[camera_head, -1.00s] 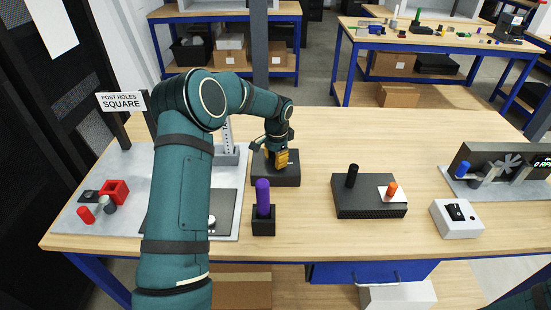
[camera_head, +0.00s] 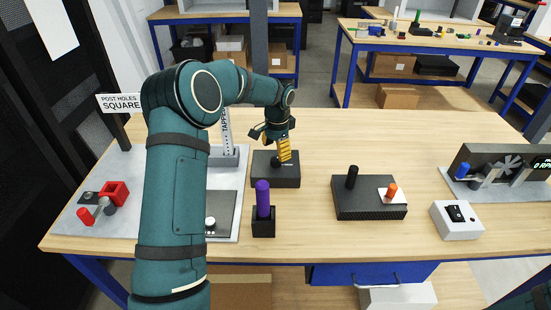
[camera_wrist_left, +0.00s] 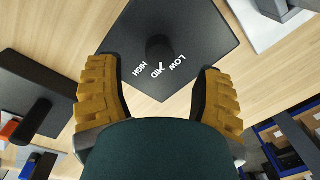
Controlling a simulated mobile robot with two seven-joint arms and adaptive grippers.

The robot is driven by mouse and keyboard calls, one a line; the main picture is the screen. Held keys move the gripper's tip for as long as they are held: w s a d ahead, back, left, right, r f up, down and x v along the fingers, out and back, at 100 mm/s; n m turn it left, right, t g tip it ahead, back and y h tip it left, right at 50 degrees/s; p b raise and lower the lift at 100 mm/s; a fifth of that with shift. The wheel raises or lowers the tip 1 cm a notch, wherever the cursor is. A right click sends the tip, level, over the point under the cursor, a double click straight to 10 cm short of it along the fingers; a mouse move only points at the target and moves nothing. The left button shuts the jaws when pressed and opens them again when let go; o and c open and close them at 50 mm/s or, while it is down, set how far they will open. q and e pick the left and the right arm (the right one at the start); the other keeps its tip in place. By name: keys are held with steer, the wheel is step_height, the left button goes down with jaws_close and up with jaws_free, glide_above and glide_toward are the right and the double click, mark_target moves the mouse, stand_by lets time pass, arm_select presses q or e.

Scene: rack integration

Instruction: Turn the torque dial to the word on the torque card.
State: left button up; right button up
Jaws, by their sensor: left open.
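The torque dial is a black box (camera_head: 290,181) with a round black knob (camera_head: 276,163) on top, standing on the bench. In the left wrist view its knob (camera_wrist_left: 160,47) is surrounded by the white words LOW, MID and HIGH. A white mark is near MID, but I cannot tell where the pointer stands. My left gripper (camera_head: 274,148) is open and empty just above the knob. In the left wrist view its yellow-padded fingers are spread apart, with the knob beyond them. I cannot identify a torque card. My right gripper is out of view.
A purple-handled tool in a black holder (camera_head: 263,228) stands in front of the dial. A black box (camera_head: 370,211) with black and orange pegs is to the right. A grey mat with red parts lies left, beside a POST HOLES SQUARE sign (camera_head: 120,102). Bench behind the dial is clear.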

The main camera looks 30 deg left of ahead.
mark_target(277, 160)
arm_select(q)
step_height(277, 160, up, 7)
steer(key=shift+d, duration=0.2)
steer(key=shift+s, duration=0.1)
stand_by(0.4)
